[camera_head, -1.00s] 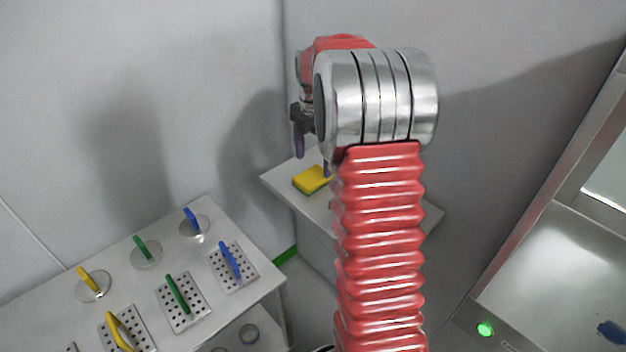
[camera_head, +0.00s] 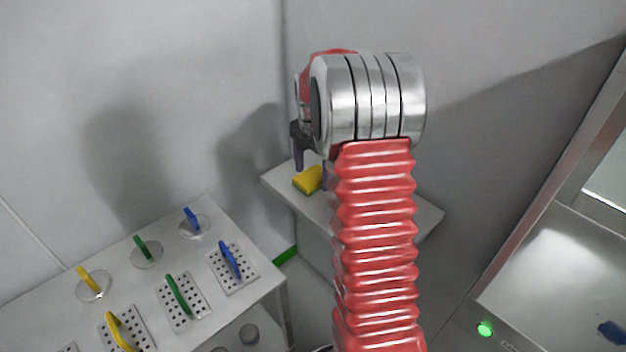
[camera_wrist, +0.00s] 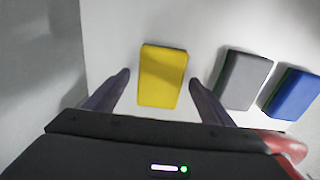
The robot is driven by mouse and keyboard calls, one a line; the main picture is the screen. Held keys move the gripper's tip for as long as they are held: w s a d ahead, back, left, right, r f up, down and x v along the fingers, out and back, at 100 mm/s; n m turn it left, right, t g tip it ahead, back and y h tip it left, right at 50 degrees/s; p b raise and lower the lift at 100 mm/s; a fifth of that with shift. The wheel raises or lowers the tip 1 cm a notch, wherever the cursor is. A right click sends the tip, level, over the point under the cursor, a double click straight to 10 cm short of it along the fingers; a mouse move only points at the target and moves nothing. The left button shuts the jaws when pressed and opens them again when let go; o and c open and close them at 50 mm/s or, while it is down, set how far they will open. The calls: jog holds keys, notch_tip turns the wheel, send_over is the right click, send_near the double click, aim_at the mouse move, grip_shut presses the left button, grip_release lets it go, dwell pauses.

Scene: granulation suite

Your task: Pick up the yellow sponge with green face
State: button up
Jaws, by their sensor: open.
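The yellow sponge with green face (camera_head: 308,180) lies on a white corner shelf (camera_head: 425,214), a thin green edge showing low on its side. In the wrist view the sponge (camera_wrist: 162,76) lies yellow side up, between and just ahead of my two dark fingertips. My gripper (camera_wrist: 158,80) is open and empty, one finger to each side of the sponge, with a gap on both sides. In the head view my gripper (camera_head: 312,166) is above the shelf at the sponge, partly hidden behind my arm.
In the wrist view a grey sponge (camera_wrist: 244,80) lies just right of my right finger, and a blue sponge (camera_wrist: 292,94) lies beyond it. Walls stand close behind the shelf. A table (camera_head: 120,262) at left holds coloured-handled discs and perforated plates.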

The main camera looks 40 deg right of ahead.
aim_at(312, 175)
jog(key=shift+c, duration=0.7)
jog(key=c, duration=1)
jog(key=shift+r, duration=0.1)
notch_tip(312, 175, up, 10)
jog(key=o, duration=0.5)
jog(key=c, duration=0.4)
